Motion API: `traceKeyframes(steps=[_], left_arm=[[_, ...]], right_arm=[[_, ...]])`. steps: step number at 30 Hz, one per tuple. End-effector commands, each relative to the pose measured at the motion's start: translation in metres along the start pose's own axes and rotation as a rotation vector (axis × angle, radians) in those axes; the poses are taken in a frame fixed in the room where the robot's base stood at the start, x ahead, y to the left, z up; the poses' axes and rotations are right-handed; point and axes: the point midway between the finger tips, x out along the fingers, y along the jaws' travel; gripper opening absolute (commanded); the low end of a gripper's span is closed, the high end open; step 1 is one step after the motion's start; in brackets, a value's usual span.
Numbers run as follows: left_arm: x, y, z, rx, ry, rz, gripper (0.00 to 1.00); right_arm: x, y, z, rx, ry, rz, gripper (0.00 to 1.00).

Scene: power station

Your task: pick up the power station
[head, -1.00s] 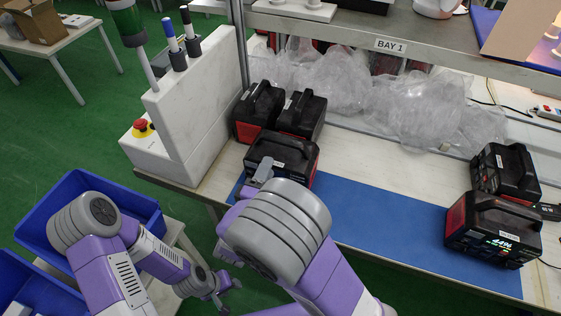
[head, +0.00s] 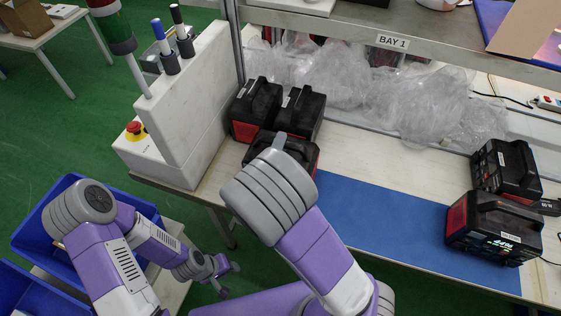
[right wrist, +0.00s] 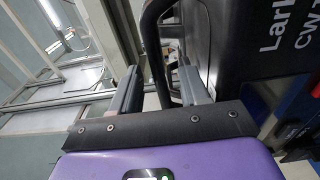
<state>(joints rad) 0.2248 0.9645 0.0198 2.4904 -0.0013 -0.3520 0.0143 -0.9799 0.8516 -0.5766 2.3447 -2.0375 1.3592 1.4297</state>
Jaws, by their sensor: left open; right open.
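A black and red power station (head: 305,158) stands at the near left of the workbench, largely hidden behind my right arm. My right gripper (head: 278,143) is at its top; only a grey finger tip shows there. In the right wrist view my right gripper (right wrist: 160,86) is open, and a black handle (right wrist: 153,45) appears between its two fingers, not clamped. The dark station body (right wrist: 265,45) with white lettering is to the right. My left gripper (head: 217,273) is open and empty, low beside the blue bin and away from the bench.
Two more stations (head: 257,108) (head: 302,112) stand close behind. Two others (head: 505,168) (head: 493,230) are at the right. A blue mat (head: 385,222) lies clear between. A white control housing (head: 187,110) is at the left; clear plastic wrap (head: 430,108) is behind. A blue bin (head: 70,190) is lower left.

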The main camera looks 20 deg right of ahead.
Motion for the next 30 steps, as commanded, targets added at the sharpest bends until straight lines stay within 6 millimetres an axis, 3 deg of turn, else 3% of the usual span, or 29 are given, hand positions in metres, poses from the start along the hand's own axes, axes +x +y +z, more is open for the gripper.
traceKeyframes(steps=[2, 11, 30], left_arm=[[0.0001, -0.0001, 0.0002, 0.0, 0.0, 0.0, 0.43], [0.0001, -0.0001, 0.0002, 0.0, 0.0, 0.0, 0.43], [0.0001, -0.0001, 0.0001, 0.0, 0.0, 0.0, 0.43]], right_arm=[[-0.0001, -0.0001, -0.0001, 0.0, 0.0, 0.0, 0.45], [-0.0002, -0.0001, -0.0001, 0.0, 0.0, 0.0, 0.0], [-0.0004, -0.0001, -0.0002, 0.0, 0.0, -0.001, 0.0]])
